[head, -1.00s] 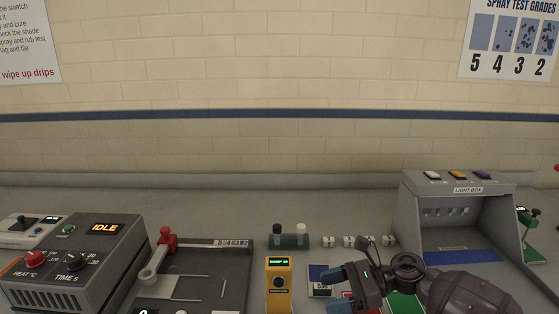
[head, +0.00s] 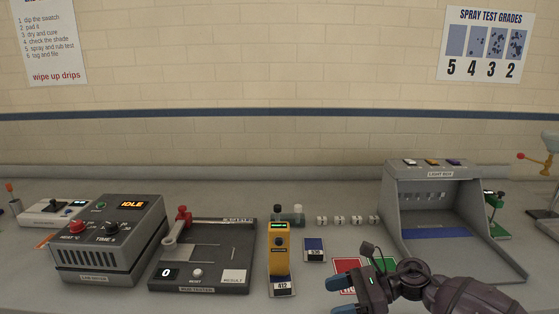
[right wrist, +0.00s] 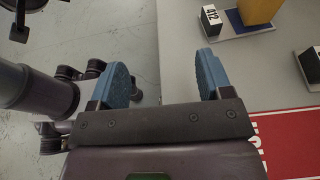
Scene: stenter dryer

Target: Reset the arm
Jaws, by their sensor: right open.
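My right arm comes in from the lower right in the head view. Its gripper (head: 352,294) is low over the front of the bench, partly in front of the red mat (head: 345,266) and the green mat (head: 384,264). In the right wrist view the two blue fingertips of the gripper (right wrist: 162,76) are spread wide, with nothing between them. They straddle the bench's front edge, with floor to the left and grey bench top to the right. My left gripper is not in view.
A yellow handheld meter (head: 279,247) stands left of my right gripper, on a piece labelled 412. A small blue card (head: 314,247) lies beside it. The light box (head: 393,217) is at right. The rub tester (head: 200,289) and the lab stenter (head: 106,277) are at left.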

